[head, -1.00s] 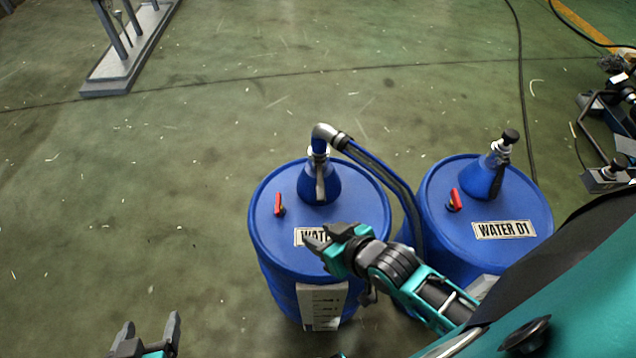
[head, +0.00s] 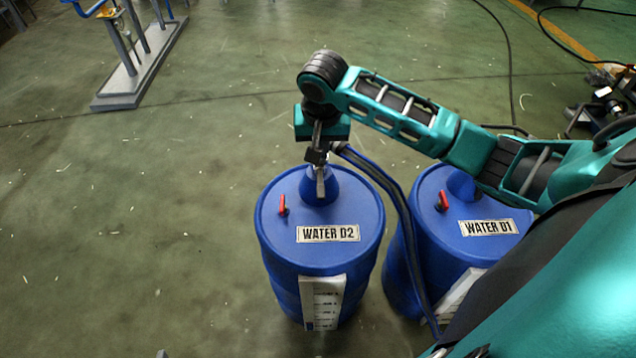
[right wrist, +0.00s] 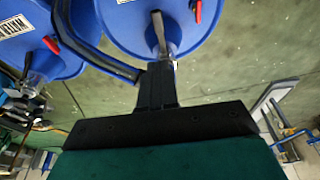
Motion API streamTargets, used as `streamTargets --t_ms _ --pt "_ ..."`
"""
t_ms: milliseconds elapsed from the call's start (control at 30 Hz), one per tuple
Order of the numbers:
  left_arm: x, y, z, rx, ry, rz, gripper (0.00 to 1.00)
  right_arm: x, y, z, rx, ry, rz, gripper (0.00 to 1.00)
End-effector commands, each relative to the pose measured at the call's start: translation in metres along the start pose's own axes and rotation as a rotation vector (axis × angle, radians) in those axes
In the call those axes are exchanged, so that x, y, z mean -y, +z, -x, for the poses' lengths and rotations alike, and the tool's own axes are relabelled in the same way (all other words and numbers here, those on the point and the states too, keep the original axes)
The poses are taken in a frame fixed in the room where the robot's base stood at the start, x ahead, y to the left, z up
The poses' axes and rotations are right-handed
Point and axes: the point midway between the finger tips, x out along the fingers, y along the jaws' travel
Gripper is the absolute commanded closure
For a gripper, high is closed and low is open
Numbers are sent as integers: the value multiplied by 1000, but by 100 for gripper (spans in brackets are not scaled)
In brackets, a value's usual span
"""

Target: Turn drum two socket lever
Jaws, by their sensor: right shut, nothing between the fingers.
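The drum labelled WATER D2 (head: 345,262) is blue and stands upright at the centre of the head view. Its grey socket lever (head: 320,183) points down along the front of the blue cone on the lid; it also shows in the right wrist view (right wrist: 159,34). My right gripper (head: 317,155) is shut with nothing between its fingers. It points down at the socket top, just above the lever; whether it touches is unclear. It hides most of the socket and hose elbow. Only a small grey tip, likely my left gripper (head: 161,354), shows at the bottom edge.
The WATER D1 drum (head: 478,200) stands close on the right, partly behind my right arm. A hose (head: 395,195) runs down between the drums. Each lid has a red handle, such as this one (head: 283,205).

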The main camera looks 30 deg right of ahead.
Motion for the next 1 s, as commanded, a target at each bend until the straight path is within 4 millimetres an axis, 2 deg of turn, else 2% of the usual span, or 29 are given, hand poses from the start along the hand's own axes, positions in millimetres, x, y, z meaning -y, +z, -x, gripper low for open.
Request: streamTargets --t_ms 400,533,733,1000 --pt "2 4 -13 -17 -3 -3 25 0 2 -86 2 1 2 100" --pt "2 7 -14 -16 -3 -3 25 0 7 -108 2 -1 5 100" --pt "1 10 -15 -14 -2 -3 25 1 14 -127 -1 -2 4 100" --pt "1 14 -14 -6 -1 -1 25 1 15 -131 -1 -3 5 100"
